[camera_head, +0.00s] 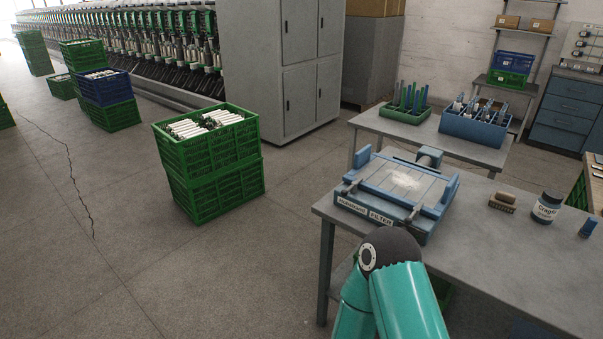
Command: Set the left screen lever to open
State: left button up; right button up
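A blue filter unit (395,190) with a flat, pale screen on top sits on the near grey table. Labels run along its front edge; one reads FILTER. A small dark lever (351,187) is at the unit's front left. A second dark lever (412,214) is at its front right. Both are too small for me to tell their setting. A teal arm of mine with a dark joint rises at the bottom, in front of the unit. Neither of my grippers shows.
The near grey table (490,255) also carries a brush (502,203), a dark jar (547,207) and a small blue object (587,228). A farther table holds a blue caddy (475,127) and a green rack (405,114). Stacked green crates (215,183) stand left; floor between is clear.

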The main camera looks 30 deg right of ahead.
aim_at(353, 187)
jog(key=z, duration=0.1)
jog(key=i, duration=1.15)
jog(key=z, duration=0.5)
